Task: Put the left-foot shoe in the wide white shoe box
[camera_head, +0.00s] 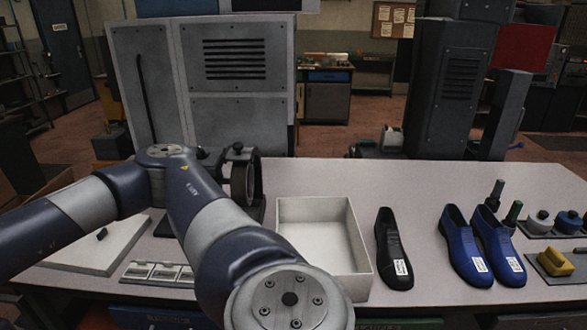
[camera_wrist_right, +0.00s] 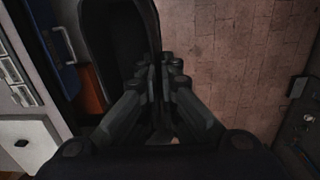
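The wide white shoe box (camera_head: 287,246) stands open on the table in the head view, and the part of its inside that shows looks empty. A black shoe (camera_head: 389,243) with a white label lies to its right. Two blue shoes (camera_head: 462,249) (camera_head: 499,248) with white labels lie farther right. In the right wrist view my right gripper (camera_wrist_right: 161,72) has its fingers together on the rim of a dark, shoe-like thing (camera_wrist_right: 112,40), over the floor. It looks like another black shoe. My left arm crosses in front of the box; its gripper is out of view.
A flat white panel (camera_head: 85,247) and a small tray with labelled tiles (camera_head: 158,273) lie at left. Dark bottles, round pots and a yellow block (camera_head: 555,262) stand at far right. A dark ring-like device (camera_head: 243,178) stands behind my left arm. The table behind the shoes is clear.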

